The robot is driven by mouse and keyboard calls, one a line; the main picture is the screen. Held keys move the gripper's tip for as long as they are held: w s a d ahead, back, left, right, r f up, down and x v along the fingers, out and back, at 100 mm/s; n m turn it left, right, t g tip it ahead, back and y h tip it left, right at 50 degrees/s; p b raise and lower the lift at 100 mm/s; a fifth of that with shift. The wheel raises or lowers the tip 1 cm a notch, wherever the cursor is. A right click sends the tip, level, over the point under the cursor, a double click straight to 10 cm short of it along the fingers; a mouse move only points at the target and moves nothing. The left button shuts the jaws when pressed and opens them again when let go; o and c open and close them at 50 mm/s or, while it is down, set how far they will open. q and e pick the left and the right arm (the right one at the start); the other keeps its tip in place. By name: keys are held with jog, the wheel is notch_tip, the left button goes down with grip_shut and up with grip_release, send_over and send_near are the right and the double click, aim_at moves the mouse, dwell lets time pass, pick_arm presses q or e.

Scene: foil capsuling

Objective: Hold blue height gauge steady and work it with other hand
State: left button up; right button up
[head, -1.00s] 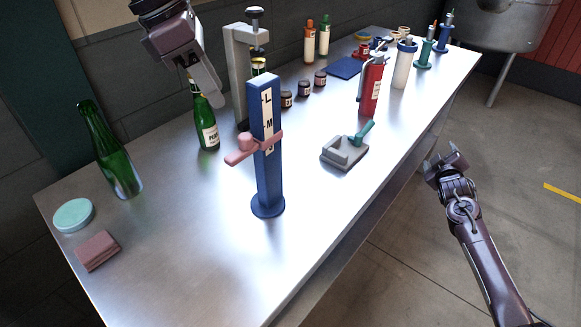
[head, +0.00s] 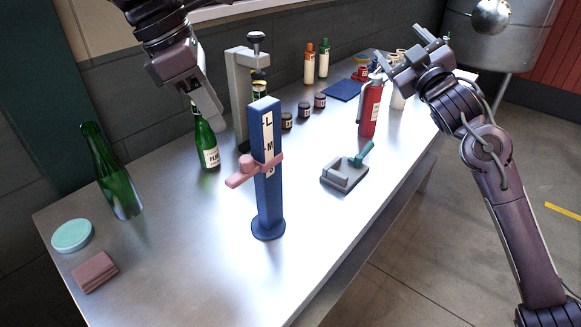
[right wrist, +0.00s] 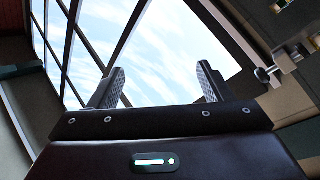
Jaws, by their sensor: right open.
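The blue height gauge (head: 268,190) stands upright on the metal table, with a white strip lettered L, M and a further letter partly covered. A pink slider with a knob (head: 245,174) sits around its column at mid-height. My left gripper (head: 212,118) is above and left of the gauge, pointing down over the green labelled bottle; its fingers overlap in this view, so its opening is unclear. My right gripper (head: 402,58) is raised over the right side of the table, open and empty, well apart from the gauge. In the right wrist view its open fingers (right wrist: 160,88) point toward a window.
A grey press (head: 241,95) stands behind the gauge. A green bottle (head: 118,180), a teal disc (head: 72,235) and a folded brown cloth (head: 95,271) are at left.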

jog(key=s+a+f+g+y, duration=0.4)
jog(key=a+f, duration=0.7)
jog(key=g+y, duration=0.3)
jog(key=g, duration=0.3)
send_near(274, 187)
jog(key=x, duration=0.5)
jog(key=shift+w+f, duration=0.15)
jog(key=shift+w, duration=0.4)
jog(key=shift+s+a, duration=0.1)
jog(key=shift+a, duration=0.2)
jog(key=x, duration=0.7)
jog(key=shift+a, duration=0.15)
jog(key=shift+c, duration=0.2)
jog(key=c, duration=1.3)
jog(key=shift+c, duration=0.2)
